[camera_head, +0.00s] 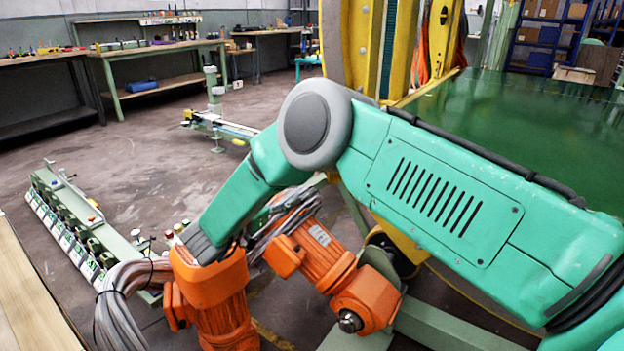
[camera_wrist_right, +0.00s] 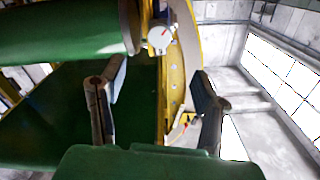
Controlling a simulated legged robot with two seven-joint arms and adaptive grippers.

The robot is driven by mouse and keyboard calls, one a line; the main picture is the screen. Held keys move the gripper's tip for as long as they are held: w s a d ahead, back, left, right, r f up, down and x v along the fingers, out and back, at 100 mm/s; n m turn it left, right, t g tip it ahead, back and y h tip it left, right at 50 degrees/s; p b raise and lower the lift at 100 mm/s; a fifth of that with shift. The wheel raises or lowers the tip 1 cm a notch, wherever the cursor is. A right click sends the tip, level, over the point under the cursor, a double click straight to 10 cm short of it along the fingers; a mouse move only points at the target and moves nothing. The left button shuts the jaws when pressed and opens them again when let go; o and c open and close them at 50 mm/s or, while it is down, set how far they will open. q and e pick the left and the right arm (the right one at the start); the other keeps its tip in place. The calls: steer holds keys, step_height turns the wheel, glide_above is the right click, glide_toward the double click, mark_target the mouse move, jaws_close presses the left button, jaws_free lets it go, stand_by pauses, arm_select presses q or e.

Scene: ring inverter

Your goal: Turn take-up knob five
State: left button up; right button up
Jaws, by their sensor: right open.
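In the right wrist view, my right gripper (camera_wrist_right: 158,72) is open and empty, with one dark finger on each side of the picture. Beyond and above the gap is a round white knob-like part (camera_wrist_right: 160,38) with a small red mark, beside a curved yellow frame (camera_wrist_right: 178,75). It is apart from the fingers. I cannot tell whether it is take-up knob five. In the head view, my green right arm crosses from the right and bends down-left; its fingers cannot be made out there. My left gripper is not in view.
A low green rail with several labelled blocks (camera_head: 70,225) lies on the floor at left. Orange motors (camera_head: 320,262) and grey cables (camera_head: 125,300) sit close below my arm. A yellow machine frame (camera_head: 350,45) stands behind it. Open floor (camera_head: 130,150) lies beyond, before the workbenches.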

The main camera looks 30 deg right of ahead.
steer(key=shift+m, duration=0.3)
steer(key=b+x, duration=0.4)
steer(key=x, duration=1)
steer(key=shift+r, duration=0.15)
steer(key=c, duration=1.2)
